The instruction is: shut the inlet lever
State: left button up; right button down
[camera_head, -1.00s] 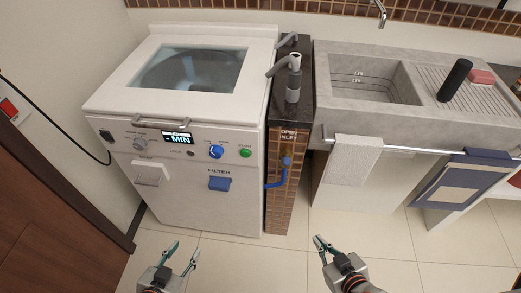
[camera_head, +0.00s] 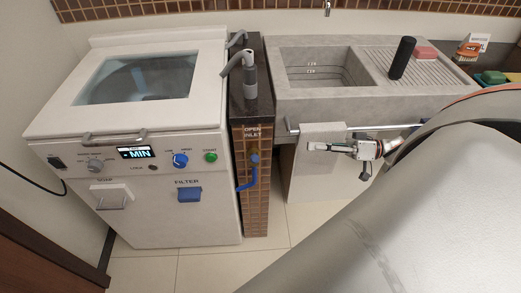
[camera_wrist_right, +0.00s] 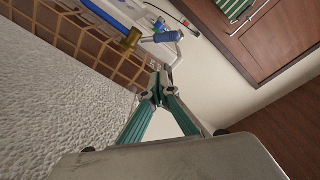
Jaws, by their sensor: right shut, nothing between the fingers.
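In the right wrist view the blue lever (camera_wrist_right: 103,13) and brass valve (camera_wrist_right: 131,39) show at the top left, beyond the fingers. My right gripper (camera_head: 311,146) is in front of the light towel, right of the lever and apart from it, with fingers pointing left. Its fingertips (camera_wrist_right: 159,85) are together and empty. My left gripper is out of view.
The washing machine (camera_head: 130,215) stands left of the pillar, with a blue filter handle (camera_head: 189,194). Right are the stone sink (camera_head: 270,97), a rail (camera_head: 291,127) and the hanging towel (camera_head: 320,132). My right arm covers the lower right. Floor before the pillar is clear.

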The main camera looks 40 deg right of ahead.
aim_at(254, 158)
jog(key=shift+g+y, duration=0.5)
jog(key=r+x, duration=0.1)
jog(key=x, duration=0.5)
jog(key=r+p+x, duration=0.1)
jog(key=x, duration=0.5)
jog(key=w+r+p+x, duration=0.1)
jog(key=x, duration=0.5)
jog(key=shift+w+d, duration=0.1)
jog(key=shift+d, duration=0.1)
jog(key=shift+s+a+f, duration=0.1)
jog(key=shift+s+f, duration=1.3)
jog(key=shift+s, duration=0.1)
